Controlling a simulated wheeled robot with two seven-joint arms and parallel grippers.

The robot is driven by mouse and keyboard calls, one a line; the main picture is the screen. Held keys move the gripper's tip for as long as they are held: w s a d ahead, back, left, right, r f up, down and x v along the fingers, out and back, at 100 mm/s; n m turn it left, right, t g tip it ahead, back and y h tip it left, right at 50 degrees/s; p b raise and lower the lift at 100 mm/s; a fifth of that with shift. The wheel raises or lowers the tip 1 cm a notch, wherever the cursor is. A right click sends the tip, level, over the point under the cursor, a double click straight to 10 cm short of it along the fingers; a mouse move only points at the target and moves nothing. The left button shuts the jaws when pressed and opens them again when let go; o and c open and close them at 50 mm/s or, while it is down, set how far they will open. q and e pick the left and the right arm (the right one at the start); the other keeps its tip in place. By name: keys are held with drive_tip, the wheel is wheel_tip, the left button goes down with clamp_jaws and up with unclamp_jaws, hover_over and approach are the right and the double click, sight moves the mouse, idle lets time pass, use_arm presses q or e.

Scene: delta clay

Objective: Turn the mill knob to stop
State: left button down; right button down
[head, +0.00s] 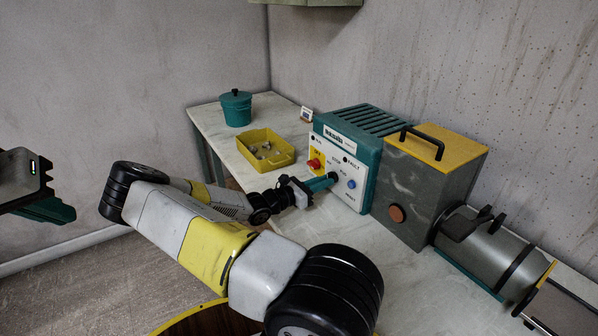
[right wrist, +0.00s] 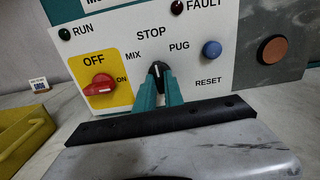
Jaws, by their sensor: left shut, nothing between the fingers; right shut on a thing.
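The control panel (head: 338,173) is the white front of a teal box, with its labels readable in the right wrist view. The black mill knob (right wrist: 157,71) sits below STOP, with MIX to its left and PUG to its right. Its white pointer mark looks to point up, roughly toward STOP. My right gripper (head: 331,178) is shut on the knob. Its teal fingers (right wrist: 160,92) stand either side of it in the right wrist view and hide its lower part. My left gripper (head: 62,212) is shut and empty at the left edge, far from the panel.
A red switch (right wrist: 101,85) on a yellow OFF/ON plate and a blue RESET button (right wrist: 211,49) flank the knob. RUN (right wrist: 65,34) and FAULT (right wrist: 177,7) lamps look dark. A yellow bin (head: 265,153) and teal pot (head: 236,108) stand left, a grey machine (head: 413,190) right.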

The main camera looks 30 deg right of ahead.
drive_tip(key=shift+m, duration=0.3)
drive_tip(key=c, duration=1.4)
unclamp_jaws()
drive_tip(key=shift+c, duration=0.2)
